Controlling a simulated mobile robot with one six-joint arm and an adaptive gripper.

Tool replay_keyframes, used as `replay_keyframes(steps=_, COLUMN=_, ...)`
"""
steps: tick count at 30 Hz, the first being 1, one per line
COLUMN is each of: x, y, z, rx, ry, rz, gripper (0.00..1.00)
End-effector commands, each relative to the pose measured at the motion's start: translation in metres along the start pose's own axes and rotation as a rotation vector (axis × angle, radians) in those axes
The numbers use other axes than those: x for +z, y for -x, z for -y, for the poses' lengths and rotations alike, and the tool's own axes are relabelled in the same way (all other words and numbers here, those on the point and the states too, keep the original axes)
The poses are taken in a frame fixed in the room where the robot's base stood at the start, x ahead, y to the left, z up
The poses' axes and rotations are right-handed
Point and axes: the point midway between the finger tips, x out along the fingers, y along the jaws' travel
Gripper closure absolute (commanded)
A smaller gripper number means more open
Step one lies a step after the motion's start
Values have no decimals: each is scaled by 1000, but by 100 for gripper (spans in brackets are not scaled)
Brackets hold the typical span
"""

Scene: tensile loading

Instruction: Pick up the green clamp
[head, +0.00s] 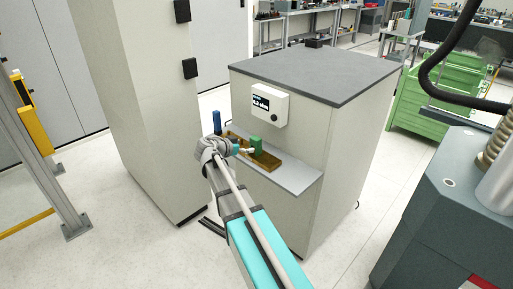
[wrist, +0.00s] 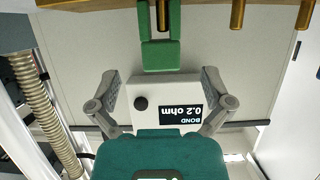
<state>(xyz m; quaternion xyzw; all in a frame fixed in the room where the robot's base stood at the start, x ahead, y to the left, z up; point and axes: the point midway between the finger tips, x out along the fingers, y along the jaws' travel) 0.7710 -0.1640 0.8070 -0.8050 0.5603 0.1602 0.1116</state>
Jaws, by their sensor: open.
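In the upside-down wrist view, the green clamp (wrist: 160,55) is at the top centre, in front of the rack's edge (wrist: 85,6). My gripper (head: 246,151) is close beside the clamp. In the wrist view, my gripper (wrist: 158,80) is open, with one finger on each side and a wide gap. The clamp's near end lines up with that gap. Nothing is held.
A white meter box (head: 269,105) reading 0.2 ohm is fixed to the cabinet above the shelf. A blue item (head: 217,121) stands at the shelf's left end. Brass pegs (wrist: 238,14) show beside the clamp. A tall cabinet (head: 140,110) stands close on the left.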

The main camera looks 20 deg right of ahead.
Motion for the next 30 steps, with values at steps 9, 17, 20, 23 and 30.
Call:
replay_keyframes(steps=9, x=0, y=-16, z=0, rx=0, ry=0, rz=0, gripper=0)
replay_keyframes(steps=17, x=0, y=-16, z=0, rx=1, ry=0, rz=0, gripper=0)
replay_keyframes(steps=20, x=-1, y=-21, z=0, rx=2, ry=-1, rz=0, gripper=0)
replay_keyframes(steps=23, x=-1, y=-30, z=1, rx=3, ry=-1, rz=0, gripper=0)
replay_keyframes(steps=30, x=-2, y=-58, z=2, rx=3, ry=-1, rz=0, gripper=0)
